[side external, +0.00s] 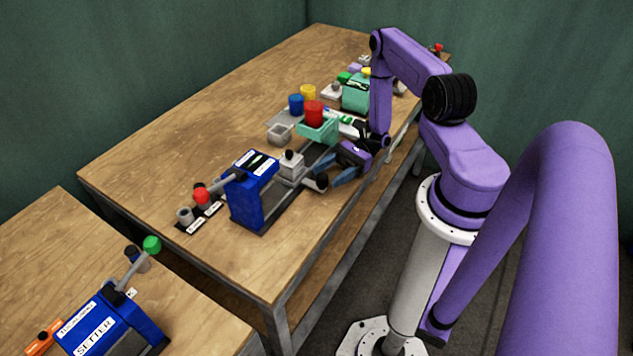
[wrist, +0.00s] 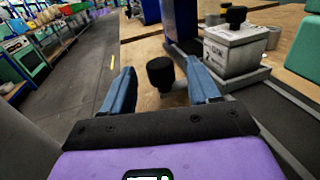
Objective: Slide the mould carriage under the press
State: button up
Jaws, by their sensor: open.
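The mould carriage is a grey block (side external: 290,166) with a black knob on top. It stands on a dark rail, just beyond the blue press (side external: 252,190) and outside it. In the wrist view the carriage is a labelled grey box (wrist: 235,48), right of my fingers, with the blue press column (wrist: 181,18) behind it. A black-ended handle (wrist: 160,72) appears between my fingertips; its pale stem points toward the carriage. My gripper (side external: 327,181) is open and low beside the carriage, and it also shows in the wrist view (wrist: 160,82). Contact with the handle cannot be told.
A green tray (side external: 318,132) with a red cup (side external: 314,113) stands behind the carriage. Blue (side external: 296,104) and yellow (side external: 308,92) cups stand beyond it. A lever with a red knob (side external: 201,196) juts left from the press. Bare wood lies at the left.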

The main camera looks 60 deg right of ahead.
aim_at(318, 182)
jog(key=shift+x, duration=2.65)
grip_shut()
jog(key=shift+a, duration=0.1)
